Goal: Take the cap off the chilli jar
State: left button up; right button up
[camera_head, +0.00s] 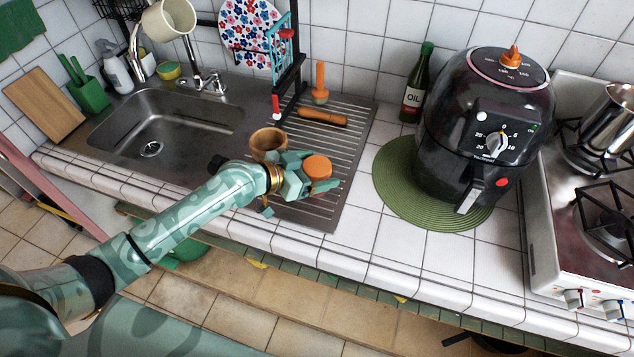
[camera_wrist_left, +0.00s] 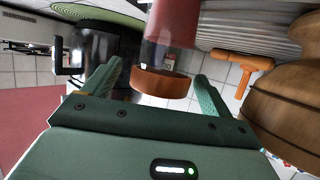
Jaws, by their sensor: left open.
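The chilli jar shows in the left wrist view as a glass jar with red contents (camera_wrist_left: 174,22) and an orange cap (camera_wrist_left: 160,83). In the head view I see mainly the orange cap (camera_head: 317,166); most of the jar is hidden by my gripper. My left gripper (camera_head: 314,178) is open at the jar on the drainboard's front part. Its two fingers also show in the left wrist view (camera_wrist_left: 158,78), one on each side of the cap, with visible gaps. My right gripper is not in view.
A wooden pot (camera_head: 268,141) stands close beside my left gripper. An orange-handled tool (camera_head: 322,116) lies on the drainboard behind, near an upright orange object (camera_head: 320,82). A black air fryer (camera_head: 485,130) on a green mat (camera_head: 392,185) stands to the right. White counter tiles between are clear.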

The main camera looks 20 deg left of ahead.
pick_arm(q)
jog(key=x, duration=0.2)
jog(key=shift+w+d+f, duration=0.15)
jog(key=shift+w+f, duration=0.05)
jog(key=shift+w, duration=0.15)
jog(key=shift+s, duration=0.1)
jog(key=c, duration=1.3)
jog(key=shift+o, duration=0.2)
jog(key=shift+r, duration=0.1)
